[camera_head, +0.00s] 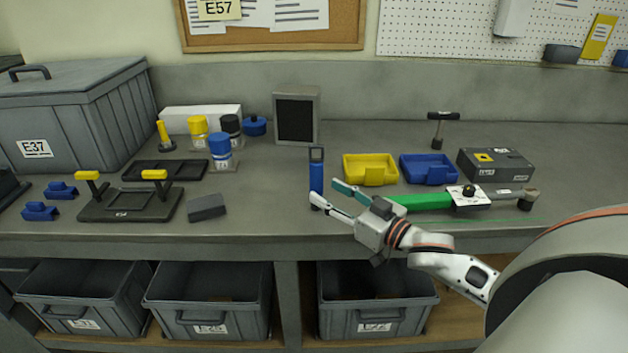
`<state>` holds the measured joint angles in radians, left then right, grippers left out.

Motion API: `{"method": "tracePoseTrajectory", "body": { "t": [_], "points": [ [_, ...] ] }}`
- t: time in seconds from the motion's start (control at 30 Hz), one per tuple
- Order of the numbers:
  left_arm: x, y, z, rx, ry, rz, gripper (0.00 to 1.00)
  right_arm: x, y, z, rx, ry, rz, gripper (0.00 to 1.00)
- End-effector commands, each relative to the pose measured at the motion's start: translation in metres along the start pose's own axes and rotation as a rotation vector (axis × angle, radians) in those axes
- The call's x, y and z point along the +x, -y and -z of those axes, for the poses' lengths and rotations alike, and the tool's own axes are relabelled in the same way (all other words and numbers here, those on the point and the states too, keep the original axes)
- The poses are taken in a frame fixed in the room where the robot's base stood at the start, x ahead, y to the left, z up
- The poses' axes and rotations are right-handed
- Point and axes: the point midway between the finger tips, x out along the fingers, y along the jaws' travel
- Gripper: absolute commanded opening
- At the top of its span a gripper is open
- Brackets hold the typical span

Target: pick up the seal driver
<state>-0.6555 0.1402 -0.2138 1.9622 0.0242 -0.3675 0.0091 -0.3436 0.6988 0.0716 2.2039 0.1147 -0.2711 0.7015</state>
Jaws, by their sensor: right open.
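No tool carries a readable name, so I cannot tell for sure which is the seal driver. A blue upright tool (316,180) with a dark looped top stands near the bench's front edge. A yellow-handled tool (164,134) stands tilted at the back left, and a black T-handled tool (437,136) stands at the back right. My right gripper (329,194) is open and empty, its fingers pointing left at the blue tool's lower part. One finger overlaps that tool's foot in the picture; contact cannot be told. My left gripper is out of view.
A green bar (423,201) with a white plate (469,197) lies behind my right arm. Yellow (370,168) and blue (428,168) trays stand behind it. A grey block (207,207) and a black yellow-handled rack (130,205) are left. The bench middle is clear.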

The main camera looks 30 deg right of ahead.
Motion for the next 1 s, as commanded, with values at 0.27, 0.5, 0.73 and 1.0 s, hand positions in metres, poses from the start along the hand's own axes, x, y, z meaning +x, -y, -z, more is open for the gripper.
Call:
{"method": "tracePoseTrajectory", "body": {
  "t": [0.27,0.5,0.73,1.0],
  "points": [
    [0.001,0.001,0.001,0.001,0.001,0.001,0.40,0.020,-0.005,0.003,-0.004,-0.002,-0.001,0.43],
    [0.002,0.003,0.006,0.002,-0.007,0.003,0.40,0.048,-0.008,0.003,-0.002,-0.001,0.000,0.43],
    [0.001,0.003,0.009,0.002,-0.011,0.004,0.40,0.056,-0.008,0.002,-0.002,0.000,0.000,0.43],
    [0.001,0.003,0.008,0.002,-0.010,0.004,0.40,0.056,-0.008,0.002,-0.001,0.001,0.000,0.14]
  ]
}}
